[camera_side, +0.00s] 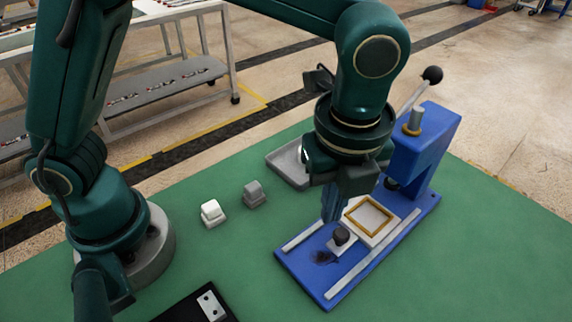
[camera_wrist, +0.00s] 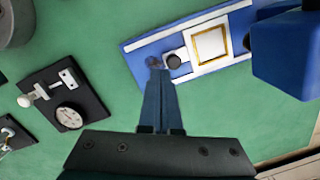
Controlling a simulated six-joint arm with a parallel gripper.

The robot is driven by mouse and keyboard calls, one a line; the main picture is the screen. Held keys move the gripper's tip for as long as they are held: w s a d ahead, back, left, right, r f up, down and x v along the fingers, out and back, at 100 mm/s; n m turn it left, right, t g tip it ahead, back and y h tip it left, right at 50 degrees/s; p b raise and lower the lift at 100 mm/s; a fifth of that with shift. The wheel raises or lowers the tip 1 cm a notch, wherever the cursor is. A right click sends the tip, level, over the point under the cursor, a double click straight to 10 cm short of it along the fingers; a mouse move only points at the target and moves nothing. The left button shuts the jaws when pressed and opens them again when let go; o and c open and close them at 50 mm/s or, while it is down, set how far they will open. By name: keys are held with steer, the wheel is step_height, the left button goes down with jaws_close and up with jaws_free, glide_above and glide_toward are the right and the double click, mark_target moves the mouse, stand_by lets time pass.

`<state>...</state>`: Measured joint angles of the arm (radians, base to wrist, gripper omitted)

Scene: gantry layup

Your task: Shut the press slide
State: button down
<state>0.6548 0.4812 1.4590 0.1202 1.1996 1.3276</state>
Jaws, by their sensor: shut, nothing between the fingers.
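The blue press (camera_side: 433,145) stands at the right of the green mat, with a long base and two pale rails. Its slide (camera_side: 386,216), a white plate with a yellow square frame, sits out on the rails in front of the press head. A black knob (camera_side: 341,235) stands on the slide's front tab. In the wrist view the slide (camera_wrist: 192,50) and knob (camera_wrist: 173,61) are ahead of the fingers. My gripper (camera_side: 329,218) is shut and empty, pointing down beside the knob; the wrist view also shows its fingertips (camera_wrist: 160,73). I cannot tell whether they touch the knob.
The press lever (camera_side: 432,75) rises at the back. A grey tray (camera_side: 287,165) lies behind my gripper. A white block (camera_side: 212,213) and a grey block (camera_side: 254,193) sit on the mat. A black fixture with a dial (camera_wrist: 68,115) is at left in the wrist view.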

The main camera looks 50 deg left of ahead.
mark_target(355, 232)
steer(key=s+d+r+m+t, duration=0.25)
steer(key=s+m, duration=0.45)
steer(key=m, duration=0.4)
steer(key=shift+g, duration=0.25)
steer(key=x, duration=0.8)
steer(key=shift+w+d+f, duration=0.1)
steer(key=shift+w+f, duration=0.05)
steer(key=w, duration=0.3)
steer(key=shift+w+a+f+n, duration=0.1)
steer(key=shift+a+f+n, duration=0.15)
steer(key=shift+n, duration=0.05)
steer(key=shift+w+a, duration=0.1)
steer(key=shift+w, duration=0.35)
steer(key=shift+w, duration=2.65)
steer(key=shift+h, duration=0.3)
